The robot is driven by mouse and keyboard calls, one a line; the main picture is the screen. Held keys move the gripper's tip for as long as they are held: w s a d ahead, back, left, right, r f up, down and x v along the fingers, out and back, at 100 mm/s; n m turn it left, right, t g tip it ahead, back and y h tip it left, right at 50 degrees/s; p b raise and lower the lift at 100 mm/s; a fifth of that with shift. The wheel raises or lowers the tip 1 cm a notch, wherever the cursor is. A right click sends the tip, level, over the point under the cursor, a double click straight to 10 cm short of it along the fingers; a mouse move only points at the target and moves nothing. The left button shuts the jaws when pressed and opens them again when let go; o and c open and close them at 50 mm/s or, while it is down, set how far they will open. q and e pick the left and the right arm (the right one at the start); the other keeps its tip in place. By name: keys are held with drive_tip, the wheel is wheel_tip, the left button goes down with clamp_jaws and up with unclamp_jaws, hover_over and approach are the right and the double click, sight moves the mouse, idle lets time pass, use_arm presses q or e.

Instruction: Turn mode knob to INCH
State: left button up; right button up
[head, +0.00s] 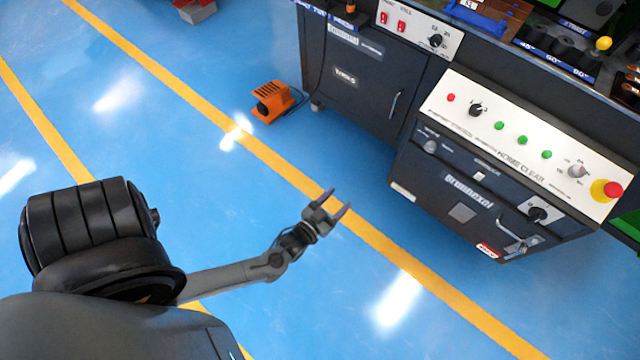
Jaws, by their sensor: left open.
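The machine's white control panel (520,140) is at the right in the head view. It carries a black rotary knob (476,109) near its left end and a grey knob (576,171) near its right end. Another black knob (537,214) sits on the dark front face below. The labels are too small to read, so I cannot tell which knob is the mode knob or where it points. My left gripper (335,203) is open and empty above the blue floor, left of the panel and well apart from it. My right gripper is not in view.
A red emergency button (606,190) on yellow sits at the panel's right end, beside several green buttons. A second panel (420,27) with a knob is farther back. An orange pedal (273,101) stands on the floor. The floor between gripper and cabinet is clear.

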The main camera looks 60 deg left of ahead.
use_arm(q)
drive_tip(key=shift+s+a+f, duration=0.1)
drive_tip(key=shift+s+a, duration=0.1)
drive_tip(key=shift+s, duration=0.25)
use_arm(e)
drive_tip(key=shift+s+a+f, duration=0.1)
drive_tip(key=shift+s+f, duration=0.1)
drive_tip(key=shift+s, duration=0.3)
use_arm(q)
drive_tip(key=shift+w, duration=0.15)
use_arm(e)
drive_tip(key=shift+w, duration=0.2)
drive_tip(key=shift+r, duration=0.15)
